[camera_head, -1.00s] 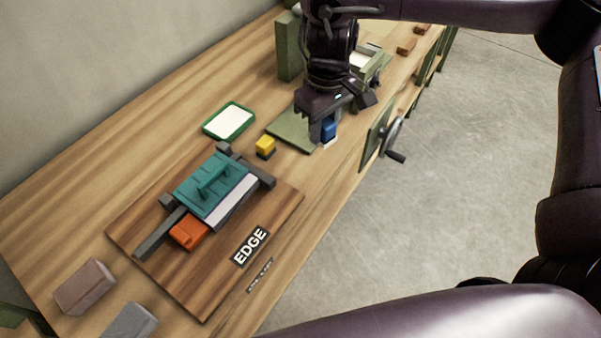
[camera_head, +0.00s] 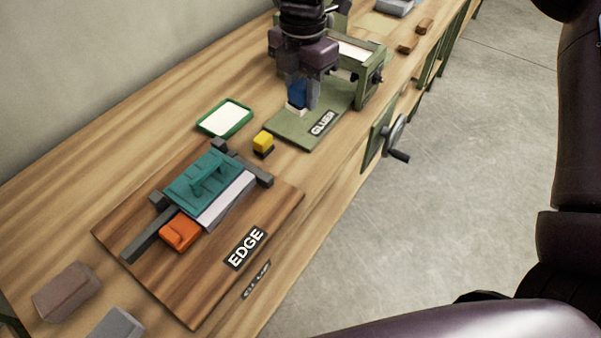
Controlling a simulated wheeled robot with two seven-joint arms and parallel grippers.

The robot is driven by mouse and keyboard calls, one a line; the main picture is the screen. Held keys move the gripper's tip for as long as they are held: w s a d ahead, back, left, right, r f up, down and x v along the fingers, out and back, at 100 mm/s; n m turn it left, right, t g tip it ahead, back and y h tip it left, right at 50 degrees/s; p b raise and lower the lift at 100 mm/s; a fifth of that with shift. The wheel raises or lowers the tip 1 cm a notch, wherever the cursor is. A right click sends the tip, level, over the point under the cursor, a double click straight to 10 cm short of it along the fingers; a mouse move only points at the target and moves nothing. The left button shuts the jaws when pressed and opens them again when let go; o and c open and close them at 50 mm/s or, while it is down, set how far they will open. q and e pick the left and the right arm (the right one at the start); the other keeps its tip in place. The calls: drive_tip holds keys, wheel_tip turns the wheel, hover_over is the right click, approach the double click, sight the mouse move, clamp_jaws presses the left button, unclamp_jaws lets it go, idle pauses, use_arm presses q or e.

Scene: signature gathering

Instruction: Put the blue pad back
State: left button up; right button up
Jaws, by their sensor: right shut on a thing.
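My right gripper (camera_head: 301,98) points down with its fingers shut on the blue pad (camera_head: 297,91). The pad is a small blue block with a whitish underside, partly hidden by the fingers. It is over the green board (camera_head: 293,131), towards its left side; I cannot tell whether it touches the board. A label reading roughly "GLUE" is on the board's right part. A small yellow block on a dark base (camera_head: 263,142) stands just left of the board. My left gripper is not in view.
A green-rimmed tray with a white surface (camera_head: 226,118) lies to the left. A wooden EDGE board (camera_head: 197,306) carries a teal clamp block (camera_head: 194,184) and an orange block (camera_head: 180,232). A green frame (camera_head: 370,88) stands behind, and a crank wheel (camera_head: 396,136) juts from the bench front.

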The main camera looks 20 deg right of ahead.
drive_tip(key=shift+w+a+n, duration=0.1)
drive_tip(key=shift+n, duration=0.5)
hover_over(301, 171)
wheel_tip(301, 171, down, 14)
drive_tip(key=shift+f+b, duration=0.15)
drive_tip(key=shift+b, duration=0.2)
wheel_tip(301, 171, down, 5)
drive_tip(key=shift+r+p, duration=0.1)
drive_tip(key=shift+p, duration=0.25)
drive_tip(key=shift+f, duration=0.3)
drive_tip(key=shift+f, duration=0.1)
drive_tip(key=o, duration=0.9)
drive_tip(key=shift+o, duration=0.2)
